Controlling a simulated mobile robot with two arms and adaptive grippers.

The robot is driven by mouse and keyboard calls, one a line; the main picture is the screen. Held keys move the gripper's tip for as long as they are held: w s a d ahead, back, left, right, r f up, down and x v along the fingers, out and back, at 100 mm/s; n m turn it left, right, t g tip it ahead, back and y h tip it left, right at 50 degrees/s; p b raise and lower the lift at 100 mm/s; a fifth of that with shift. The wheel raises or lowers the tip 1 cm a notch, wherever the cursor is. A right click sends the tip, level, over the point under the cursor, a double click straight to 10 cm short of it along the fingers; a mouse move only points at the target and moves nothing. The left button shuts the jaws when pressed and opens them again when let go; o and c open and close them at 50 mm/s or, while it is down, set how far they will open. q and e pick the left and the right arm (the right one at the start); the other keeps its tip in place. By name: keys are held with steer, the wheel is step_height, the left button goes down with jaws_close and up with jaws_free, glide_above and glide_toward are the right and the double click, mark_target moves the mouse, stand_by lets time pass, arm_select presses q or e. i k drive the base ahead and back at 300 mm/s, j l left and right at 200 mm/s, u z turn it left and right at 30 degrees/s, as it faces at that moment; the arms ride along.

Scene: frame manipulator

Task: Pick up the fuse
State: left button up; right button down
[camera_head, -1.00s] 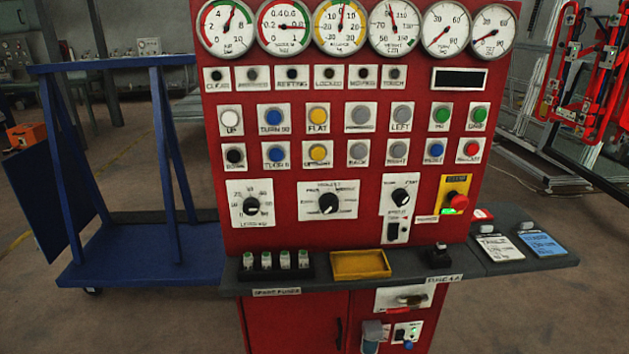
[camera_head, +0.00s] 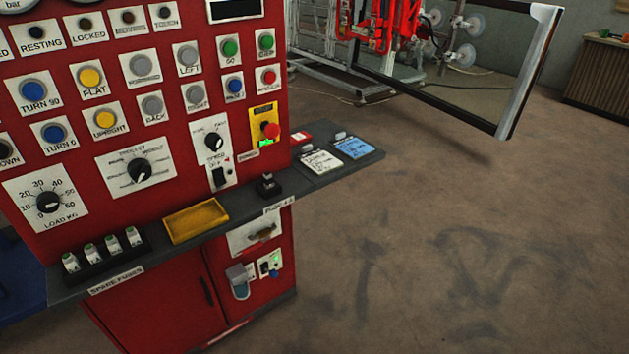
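Several small white fuses with green tops (camera_head: 112,244) stand upright in a dark rack (camera_head: 98,268) on the grey shelf of the red control panel, at the lower left of the head view. A label below the rack reads "SPARE FUSES". A small black holder (camera_head: 267,185) sits further right on the shelf, by a label that seems to read "FUSE 4 A". Whether a fuse is in that holder is too small to tell. Neither of my grippers shows in the view.
An empty-looking yellow tray (camera_head: 196,221) lies between the rack and the black holder. White and blue cards (camera_head: 354,146) lie at the shelf's right end. A red cabinet (camera_head: 180,300) stands below. The floor (camera_head: 460,240) to the right is open.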

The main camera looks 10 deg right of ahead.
mark_target(269, 181)
steer(key=i+l, duration=0.15)
steer(key=l, duration=0.2)
steer(key=i+l+u, duration=0.1)
steer(key=l, duration=0.2)
steer(key=i+l, duration=0.2)
steer(key=l, duration=0.15)
steer(key=i+l+u, duration=0.15)
steer(key=l, duration=0.2)
